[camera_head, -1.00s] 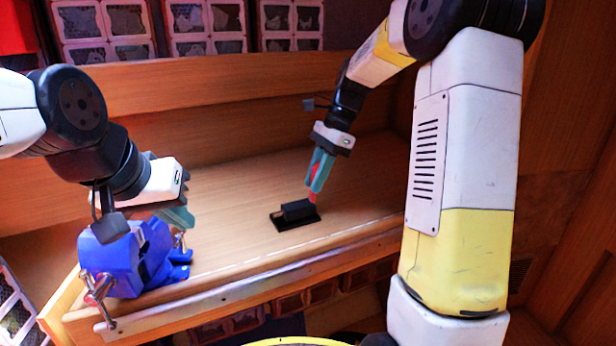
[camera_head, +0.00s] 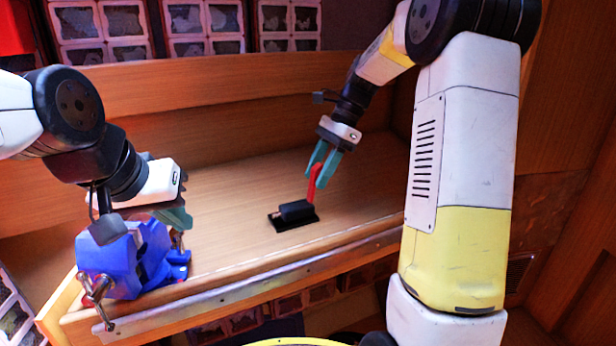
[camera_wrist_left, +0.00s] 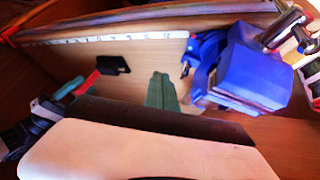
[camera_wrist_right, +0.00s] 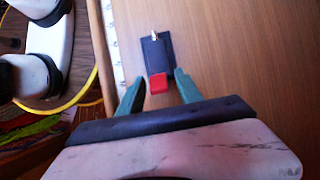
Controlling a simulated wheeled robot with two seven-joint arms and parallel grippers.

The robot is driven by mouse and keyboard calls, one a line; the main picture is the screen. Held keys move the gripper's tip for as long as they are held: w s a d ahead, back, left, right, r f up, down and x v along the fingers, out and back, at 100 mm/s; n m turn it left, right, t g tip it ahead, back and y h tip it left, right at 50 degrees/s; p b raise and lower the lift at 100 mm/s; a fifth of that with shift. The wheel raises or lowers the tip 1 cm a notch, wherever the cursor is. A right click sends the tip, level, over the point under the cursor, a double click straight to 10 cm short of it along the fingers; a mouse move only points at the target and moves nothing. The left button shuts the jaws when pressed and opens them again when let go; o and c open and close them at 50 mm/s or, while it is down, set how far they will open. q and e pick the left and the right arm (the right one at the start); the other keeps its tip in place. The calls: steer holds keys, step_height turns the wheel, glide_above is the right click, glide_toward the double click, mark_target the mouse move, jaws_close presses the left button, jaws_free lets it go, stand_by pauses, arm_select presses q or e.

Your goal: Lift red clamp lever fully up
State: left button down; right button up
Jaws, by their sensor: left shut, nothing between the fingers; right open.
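The red clamp lever (camera_head: 315,181) stands up steeply from the right end of a black clamp block (camera_head: 296,210) on the wooden bench. My right gripper (camera_head: 323,168) is open, with its teal fingers on either side of the lever's upper part. In the right wrist view the lever's red end (camera_wrist_right: 158,83) shows between the open fingers (camera_wrist_right: 156,92), with gaps on both sides. In the left wrist view the lever (camera_wrist_left: 86,84) slants beside the black block (camera_wrist_left: 113,65). My left gripper (camera_head: 178,216) is shut and empty, by the blue vise.
A blue vise (camera_head: 125,262) is fixed at the bench's front left corner, close to my left gripper. A metal strip (camera_head: 250,279) runs along the bench's front edge. A wooden ledge rises behind. The bench between vise and clamp is clear.

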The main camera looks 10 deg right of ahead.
steer(key=s+v, duration=0.1)
steer(key=v, duration=0.5)
steer(key=shift+w, duration=0.4)
steer(key=shift+r, duration=0.1)
steer(key=s+f+n+t+h, duration=0.1)
steer(key=s+n+t+h, duration=0.2)
steer(key=s+n+t, duration=0.5)
steer(key=shift+s+f+n, duration=0.4)
steer(key=shift+s+n, duration=3.1)
steer(key=shift+s, duration=3.05)
steer(key=shift+a, duration=0.1)
